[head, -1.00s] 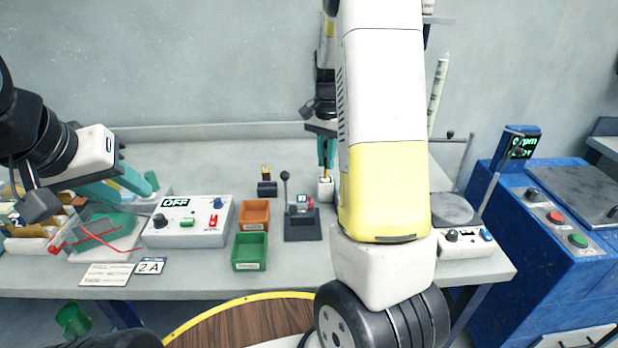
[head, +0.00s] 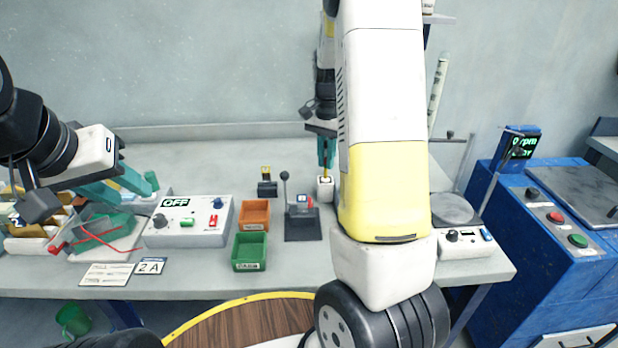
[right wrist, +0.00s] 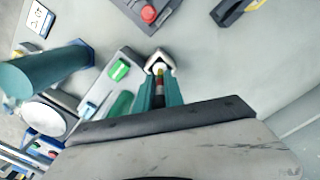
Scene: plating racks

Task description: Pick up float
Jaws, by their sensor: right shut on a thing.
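The float is a thin stick with dark, red and yellow bands (right wrist: 159,90), upright between the teal fingers of my right gripper (right wrist: 159,95) in the right wrist view. My right gripper is shut on it. Its lower end is at a small white block (right wrist: 160,63); I cannot tell whether it still sits inside. In the head view my right gripper (head: 326,152) points down above the white block (head: 325,189), with a yellow bit of the float (head: 326,173) showing below the fingers. My left gripper (head: 135,193) is open and empty above the left of the bench.
A grey control box marked OFF (head: 187,222), an orange bin (head: 254,215), a green bin (head: 250,252) and a lever stand (head: 303,221) are on the bench. A round-plate device (head: 455,210) stands right. Free bench lies behind the boxes.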

